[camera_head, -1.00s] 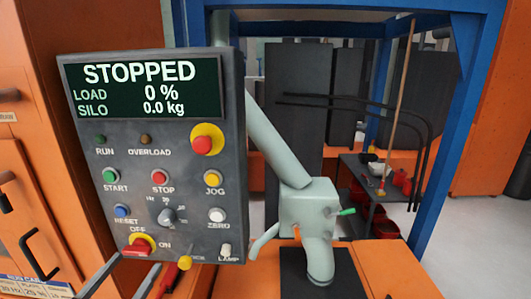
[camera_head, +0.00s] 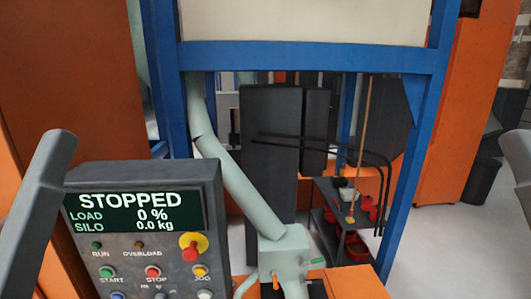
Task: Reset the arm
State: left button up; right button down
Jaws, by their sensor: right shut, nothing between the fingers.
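A grey part of my right gripper and arm (camera_head: 519,160) shows at the right edge, cut off by the frame. It is apart from the machine and the control panel, with nothing seen held. A grey link of my left arm (camera_head: 42,190) rises at the left edge, in front of the orange cabinet; my left gripper is not seen. The control panel (camera_head: 146,173) stands at lower left. Its screen (camera_head: 135,212) reads STOPPED, load 0 %, silo 0.0 kg. Its lower controls are cut off.
A blue frame (camera_head: 300,57) stands around a pale sloping pipe (camera_head: 235,185) and its outlet box (camera_head: 285,245). Behind are a dark panel (camera_head: 270,140) and a shelf cart (camera_head: 328,190) with red bins. Grey floor shows at right, with a dark bin (camera_head: 482,183).

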pick_arm(q)
notch_tip(320, 180, up, 18)
jog(key=p, duration=1.3)
jog(key=shift+f+p, duration=0.2)
jog(key=shift+p, duration=0.2)
pick_arm(e)
notch_tip(320, 180, up, 18)
jog(key=shift+f, duration=0.15)
